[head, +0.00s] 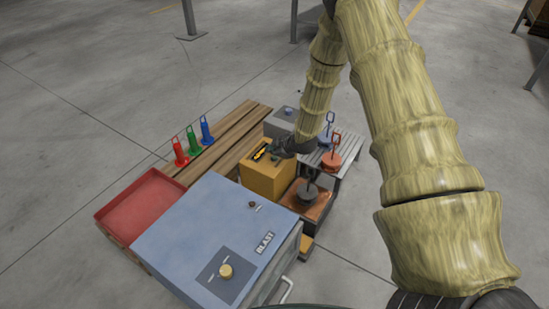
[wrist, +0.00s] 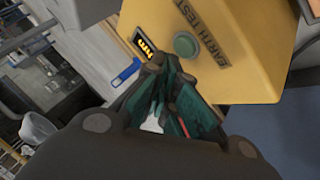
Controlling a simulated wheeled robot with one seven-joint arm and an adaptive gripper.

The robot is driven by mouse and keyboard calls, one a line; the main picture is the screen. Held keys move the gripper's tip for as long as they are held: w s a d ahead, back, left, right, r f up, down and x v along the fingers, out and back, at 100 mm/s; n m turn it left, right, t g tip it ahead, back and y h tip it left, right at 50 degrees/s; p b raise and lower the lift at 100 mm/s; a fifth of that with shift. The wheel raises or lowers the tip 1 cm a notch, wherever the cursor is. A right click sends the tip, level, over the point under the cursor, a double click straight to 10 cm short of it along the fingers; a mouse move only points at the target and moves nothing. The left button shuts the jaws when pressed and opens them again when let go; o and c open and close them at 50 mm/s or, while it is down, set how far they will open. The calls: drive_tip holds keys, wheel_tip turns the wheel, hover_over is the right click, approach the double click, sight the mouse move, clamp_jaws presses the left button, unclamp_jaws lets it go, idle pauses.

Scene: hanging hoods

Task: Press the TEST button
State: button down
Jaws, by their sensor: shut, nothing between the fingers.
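The yellow box (head: 266,180) stands in the middle of the cluster in the head view. In the wrist view the yellow box (wrist: 245,35) fills the upper right, with a dark EARTH TEST label (wrist: 202,32). A round green button (wrist: 184,45) sits beside that label. A dark panel with yellow marks (wrist: 145,46) is left of the button. My gripper (wrist: 158,68) is shut and empty, its tips close below and left of the button; I cannot tell whether they touch the box. In the head view my gripper (head: 281,152) is at the box's top, and the button is not clearly visible.
A red tray (head: 148,208) is left. Red, green and blue hooked pieces (head: 194,144) stand by wooden planks (head: 232,130). A grey box (head: 279,124) and a slatted bench (head: 349,146) are behind and right.

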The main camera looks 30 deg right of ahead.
sight(273, 158)
drive_tip(key=shift+r+p, duration=2.1)
drive_tip(key=shift+r, duration=0.4)
